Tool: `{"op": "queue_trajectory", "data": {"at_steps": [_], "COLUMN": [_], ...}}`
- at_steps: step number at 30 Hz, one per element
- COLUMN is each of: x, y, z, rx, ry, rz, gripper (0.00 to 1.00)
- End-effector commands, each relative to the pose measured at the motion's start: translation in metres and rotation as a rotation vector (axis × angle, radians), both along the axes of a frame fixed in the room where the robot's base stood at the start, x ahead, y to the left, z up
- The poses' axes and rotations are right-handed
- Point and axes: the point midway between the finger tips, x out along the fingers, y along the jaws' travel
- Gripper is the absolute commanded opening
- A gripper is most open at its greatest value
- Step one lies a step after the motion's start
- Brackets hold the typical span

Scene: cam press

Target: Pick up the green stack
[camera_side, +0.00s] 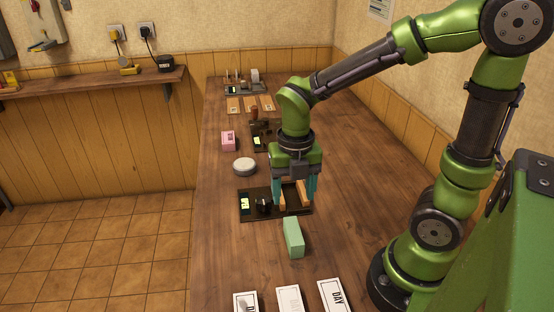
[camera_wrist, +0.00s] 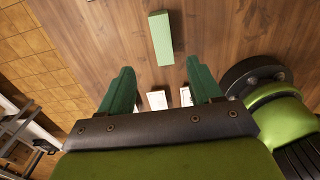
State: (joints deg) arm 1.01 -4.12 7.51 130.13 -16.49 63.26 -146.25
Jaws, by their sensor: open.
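The green stack (camera_side: 293,238) is a pale green block standing on the wooden table, in front of the black tray in the side view. It also shows in the wrist view (camera_wrist: 161,38), above the fingers and a little left of centre. My gripper (camera_side: 295,197) is above the black tray, behind the green stack in the side view. In the wrist view my gripper (camera_wrist: 163,80) has its two green fingers wide apart with nothing between them. The green stack is apart from the fingers and not touched.
A black tray (camera_side: 248,214) holds a dark round part and a small yellow label. White cards (camera_side: 289,299) lie at the table's near end. The table (camera_side: 225,260) left of the green stack is clear.

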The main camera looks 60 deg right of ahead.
Motion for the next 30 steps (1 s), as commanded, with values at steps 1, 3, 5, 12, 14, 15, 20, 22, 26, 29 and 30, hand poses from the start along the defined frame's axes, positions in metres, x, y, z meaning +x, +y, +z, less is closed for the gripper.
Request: {"op": "queue_trajectory", "data": {"at_steps": [1, 3, 5, 12, 14, 15, 20, 22, 26, 29, 30], "x": [-0.001, -0.002, -0.001, -0.001, -0.001, -0.001, -0.003, -0.003, -0.003, -0.002, -0.002], "y": [0.0, 0.0, 0.0, 0.0, 0.0, 0.0, -0.002, -0.004, -0.003, -0.004, -0.004], "z": [-0.013, -0.028, -0.041, -0.075, -0.078, -0.08, -0.099, -0.11, -0.126, -0.131, -0.131], "rx": [-0.001, 0.001, -0.001, 0.0, 0.001, 0.001, 0.001, 0.001, 0.001, 0.001, 0.0], "ry": [0.009, 0.008, 0.008, 0.003, 0.001, 0.001, 0.006, 0.006, 0.004, 0.001, 0.0], "rz": [-0.001, -0.001, 0.0, -0.003, -0.003, -0.003, -0.004, -0.003, -0.002, -0.003, -0.004], "gripper": [0.64, 0.64, 0.64, 0.64, 0.64, 0.64, 0.64, 0.64, 0.64, 0.64, 0.64]}}
